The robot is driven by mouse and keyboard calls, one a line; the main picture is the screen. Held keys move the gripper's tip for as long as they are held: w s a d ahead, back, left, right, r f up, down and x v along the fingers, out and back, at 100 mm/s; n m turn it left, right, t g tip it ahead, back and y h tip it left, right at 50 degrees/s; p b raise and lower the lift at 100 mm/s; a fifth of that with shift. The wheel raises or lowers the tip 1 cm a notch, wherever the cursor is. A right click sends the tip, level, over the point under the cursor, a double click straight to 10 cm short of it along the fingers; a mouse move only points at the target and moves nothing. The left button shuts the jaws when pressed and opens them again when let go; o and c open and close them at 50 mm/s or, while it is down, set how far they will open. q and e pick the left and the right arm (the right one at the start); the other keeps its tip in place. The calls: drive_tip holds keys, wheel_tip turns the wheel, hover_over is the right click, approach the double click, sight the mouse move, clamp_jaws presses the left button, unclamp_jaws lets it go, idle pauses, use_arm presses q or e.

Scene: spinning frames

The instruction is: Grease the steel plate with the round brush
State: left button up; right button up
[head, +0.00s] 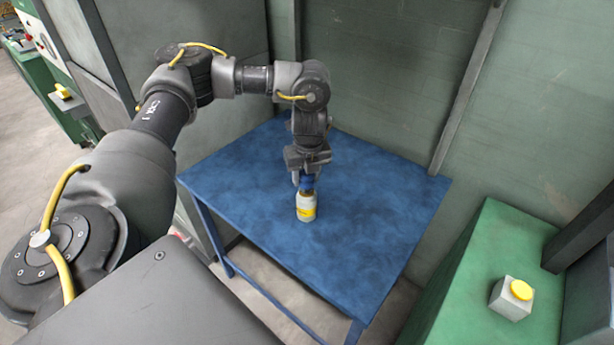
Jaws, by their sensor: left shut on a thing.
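My left gripper (306,180) points down over the blue table and is shut on a small blue part (307,185). Directly below that part is a small white jar or bottle (306,200) with a yellow band, upright near the middle of the table. I cannot tell whether the blue part is the container's cap or a separate piece, such as a brush handle. I see no round brush or steel plate that I can make out. My right gripper is not in view.
The blue table (365,235) is otherwise bare, with free room all around the container. Grey-green panels stand behind it. At the right is a green surface (480,270) with a grey box bearing a yellow button (512,297). Green machinery stands at the far left.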

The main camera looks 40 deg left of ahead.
use_arm(q)
drive_tip(key=shift+f, duration=0.1)
idle(0.6)
drive_tip(key=shift+f, duration=0.4)
idle(0.8)
drive_tip(key=shift+s+f, duration=0.1)
idle(1.2)
wheel_tip(320, 180, up, 7)
drive_tip(key=p, duration=0.8)
idle(0.8)
